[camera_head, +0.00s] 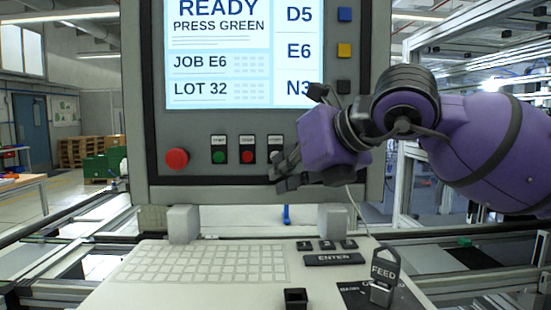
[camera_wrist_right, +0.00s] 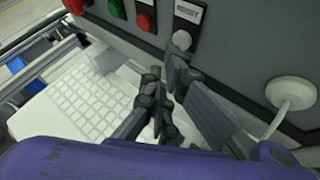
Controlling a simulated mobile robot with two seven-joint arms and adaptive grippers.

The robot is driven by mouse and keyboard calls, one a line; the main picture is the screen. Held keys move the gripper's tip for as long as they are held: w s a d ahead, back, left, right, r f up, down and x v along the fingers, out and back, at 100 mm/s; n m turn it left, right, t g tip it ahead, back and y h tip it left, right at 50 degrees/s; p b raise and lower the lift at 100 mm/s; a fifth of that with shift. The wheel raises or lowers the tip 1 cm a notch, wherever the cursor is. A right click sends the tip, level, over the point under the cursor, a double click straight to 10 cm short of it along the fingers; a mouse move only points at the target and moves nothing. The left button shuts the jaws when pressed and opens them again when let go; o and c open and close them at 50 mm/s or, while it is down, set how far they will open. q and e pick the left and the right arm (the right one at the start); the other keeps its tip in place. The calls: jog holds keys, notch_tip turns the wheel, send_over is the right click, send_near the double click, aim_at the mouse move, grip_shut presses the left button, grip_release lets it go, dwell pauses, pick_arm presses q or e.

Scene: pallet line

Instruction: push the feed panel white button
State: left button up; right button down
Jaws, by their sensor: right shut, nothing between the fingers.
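The white button (camera_wrist_right: 186,38) sits below a small label on the grey panel (camera_head: 210,190) in the right wrist view, at the right end of a row with a green button (camera_head: 218,157) and a red button (camera_head: 247,157). In the head view my right gripper largely covers its place. My right gripper (camera_head: 282,178) is shut and empty, in front of the panel's lower edge. In the right wrist view its fingertips (camera_wrist_right: 172,62) are just below the white button. I cannot tell whether they touch it. My left gripper is not in view.
A large red knob (camera_head: 177,158) is at the panel's left. The screen (camera_head: 240,55) above reads "READY PRESS GREEN". Blue, yellow and black buttons line its right side. Below are a keyboard (camera_head: 205,264), an ENTER key (camera_head: 334,259) and an upright FEED tag (camera_head: 384,272).

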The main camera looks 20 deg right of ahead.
jog(key=shift+s, duration=0.25)
jog(key=shift+s+a+b, duration=0.1)
jog(key=shift+s+a, duration=0.15)
jog(key=shift+s, duration=0.55)
jog(key=shift+s+a+b, duration=0.1)
jog(key=shift+s+a, duration=0.15)
jog(key=shift+s, duration=0.55)
jog(key=shift+s+a+b, duration=0.1)
jog(key=shift+s+a, duration=0.15)
jog(key=shift+s, duration=0.55)
